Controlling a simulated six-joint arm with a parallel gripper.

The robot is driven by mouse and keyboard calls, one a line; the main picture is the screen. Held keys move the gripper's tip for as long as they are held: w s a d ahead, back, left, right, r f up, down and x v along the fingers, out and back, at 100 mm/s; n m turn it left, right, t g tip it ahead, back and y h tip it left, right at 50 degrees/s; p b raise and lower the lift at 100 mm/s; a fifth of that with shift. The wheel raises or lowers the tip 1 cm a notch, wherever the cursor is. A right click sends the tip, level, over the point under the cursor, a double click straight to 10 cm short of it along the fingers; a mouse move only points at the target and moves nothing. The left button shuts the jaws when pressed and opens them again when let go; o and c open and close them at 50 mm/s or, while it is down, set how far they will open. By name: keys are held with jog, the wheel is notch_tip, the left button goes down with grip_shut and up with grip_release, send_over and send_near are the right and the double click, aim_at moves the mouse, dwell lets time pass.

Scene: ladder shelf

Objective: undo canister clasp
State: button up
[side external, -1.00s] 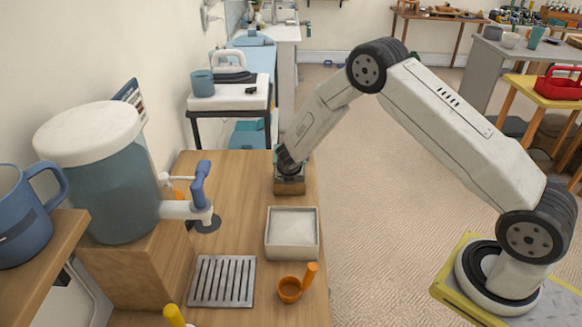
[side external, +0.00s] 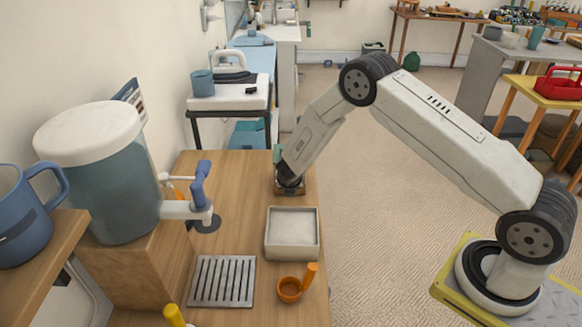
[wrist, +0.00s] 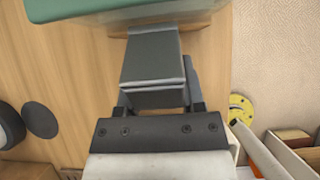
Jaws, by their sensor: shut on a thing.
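The canister is mostly hidden in the side view, where a bit of its teal-green body (side external: 277,153) shows behind my gripper. In the wrist view its green edge (wrist: 110,10) crosses the top. A grey, strap-like piece (wrist: 151,58), which appears to be the clasp, runs from below that edge toward the gripper base. My gripper (side external: 289,180) is tilted down at the canister near the far right end of the counter. In the wrist view my gripper (wrist: 153,90) is shut on the grey piece. The exact contact is hidden.
On the wooden counter (side external: 240,180) stand a pale square dish (side external: 291,250), a slatted metal tray (side external: 223,280) and an orange scoop (side external: 290,289). A large dispenser (side external: 110,180) with a blue-handled tap (side external: 200,185) stands at left. The counter between tap and gripper is clear.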

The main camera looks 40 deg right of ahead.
jog(key=o, duration=0.6)
jog(key=shift+o, duration=0.2)
jog(key=shift+r, duration=0.15)
jog(key=v, duration=0.7)
dwell(0.4)
dwell(0.5)
